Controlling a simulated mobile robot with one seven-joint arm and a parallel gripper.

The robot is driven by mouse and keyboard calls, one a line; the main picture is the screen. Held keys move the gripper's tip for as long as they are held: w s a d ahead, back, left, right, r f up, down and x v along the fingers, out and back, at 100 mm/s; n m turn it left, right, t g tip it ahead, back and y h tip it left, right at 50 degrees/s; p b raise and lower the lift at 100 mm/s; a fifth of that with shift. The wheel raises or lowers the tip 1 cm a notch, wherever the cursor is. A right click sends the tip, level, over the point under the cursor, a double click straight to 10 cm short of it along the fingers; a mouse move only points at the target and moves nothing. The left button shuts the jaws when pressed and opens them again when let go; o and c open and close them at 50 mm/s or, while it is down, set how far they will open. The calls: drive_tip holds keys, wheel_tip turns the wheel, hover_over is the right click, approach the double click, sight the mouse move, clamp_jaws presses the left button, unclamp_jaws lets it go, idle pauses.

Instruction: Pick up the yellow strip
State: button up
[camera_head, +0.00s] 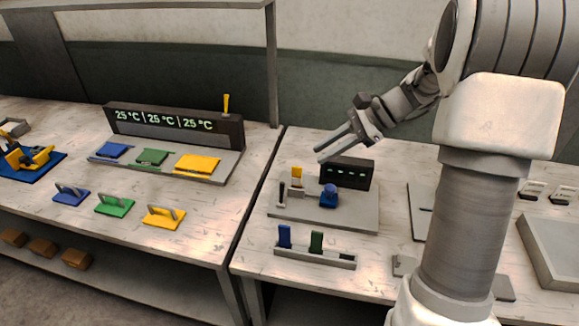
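A small upright yellow strip (297,173) stands in the grey device base (345,218) on the right table, left of a black display box (347,172). My gripper (319,156) is above and slightly right of the yellow strip, apart from it, with its fingers pointing down and left. A narrow gap shows between the fingers, and nothing is seen between them. A blue strip (285,236) and a green strip (316,242) stand in a grey rack (328,259) in front of the device.
A blue knob-like part (328,196) and a dark lever (282,194) stand near the yellow strip. The left table has a temperature display (170,124), coloured plates and handled dies, including a yellow die (164,216). A grey tray (555,255) is at the far right.

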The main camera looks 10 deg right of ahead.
sight(297, 181)
drive_tip(key=w+d+f+m+t+y+b, duration=0.2)
drive_tip(key=w+d+f+m+t+y, duration=0.1)
drive_tip(key=w+d+f+m, duration=0.65)
drive_tip(key=a+f+n, duration=0.1)
drive_tip(key=a+f, duration=0.1)
drive_tip(key=a, duration=0.2)
drive_tip(key=w+a+f+p, duration=0.1)
drive_tip(key=a+f, duration=0.1)
drive_tip(key=a, duration=0.1)
drive_tip(key=w+a+f+n, duration=0.1)
drive_tip(key=a+f, duration=0.1)
drive_tip(key=a, duration=0.2)
drive_tip(key=shift+w+a+f+n, duration=0.2)
drive_tip(key=shift+a+n, duration=0.1)
drive_tip(key=shift+n, duration=0.05)
drive_tip(key=shift+s+p+x, duration=0.2)
drive_tip(key=shift+p+x, duration=0.5)
drive_tip(key=shift+x, duration=1.95)
drive_tip(key=shift+f, duration=0.1)
clamp_jaws()
